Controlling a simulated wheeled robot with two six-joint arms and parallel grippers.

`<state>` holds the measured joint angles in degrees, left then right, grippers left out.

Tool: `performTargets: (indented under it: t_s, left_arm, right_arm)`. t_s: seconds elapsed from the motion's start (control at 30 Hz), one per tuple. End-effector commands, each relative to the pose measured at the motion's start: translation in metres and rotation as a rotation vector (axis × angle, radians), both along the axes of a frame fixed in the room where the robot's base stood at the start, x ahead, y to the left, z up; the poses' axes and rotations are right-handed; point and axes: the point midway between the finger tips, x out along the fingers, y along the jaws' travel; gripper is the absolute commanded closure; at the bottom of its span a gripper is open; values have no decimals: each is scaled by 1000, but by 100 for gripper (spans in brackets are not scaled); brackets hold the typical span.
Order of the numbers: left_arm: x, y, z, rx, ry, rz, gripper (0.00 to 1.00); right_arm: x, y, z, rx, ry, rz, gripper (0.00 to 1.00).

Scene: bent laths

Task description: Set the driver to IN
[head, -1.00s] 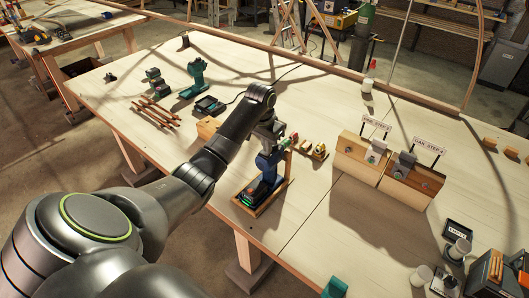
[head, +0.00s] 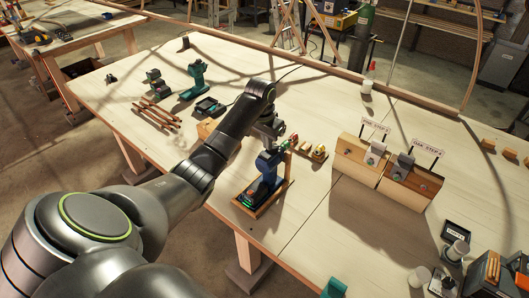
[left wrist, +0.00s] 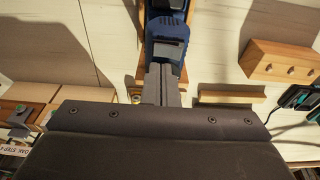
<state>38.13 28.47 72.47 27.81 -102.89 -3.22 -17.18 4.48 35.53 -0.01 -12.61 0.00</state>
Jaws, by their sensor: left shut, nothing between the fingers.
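The blue driver (head: 268,168) stands in a wooden stand (head: 276,198) near the table's front edge, with a green-lit patch (head: 246,198) at its foot. Its red and green end points toward the right. My left gripper (head: 276,138) is over the driver's upper part, shut and empty. In the left wrist view the shut fingers (left wrist: 163,85) point at the driver's blue body (left wrist: 166,28) and overlap a dark grey block on it; I cannot tell whether they touch. The driver's selector marking is too small to read. My right gripper is out of view.
Two wooden step blocks (head: 410,188) with signs stand to the right. A small rack of bits (head: 313,152) lies beside the driver. A teal driver (head: 195,80), a charger (head: 210,106) and loose laths (head: 157,114) lie left. Cups and trays stand at the right front.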

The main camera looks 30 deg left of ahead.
Motion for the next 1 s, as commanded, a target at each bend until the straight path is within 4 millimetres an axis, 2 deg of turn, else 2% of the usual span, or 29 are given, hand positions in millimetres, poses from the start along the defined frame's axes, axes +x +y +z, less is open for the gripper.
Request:
performTargets:
  t_s: [0.5,1.0]
  left_arm:
    - [0,0,38,0,-1,-1,100]
    - [0,0,39,0,0,0,100]
  right_arm:
    - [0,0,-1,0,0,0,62]
    - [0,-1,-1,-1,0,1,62]
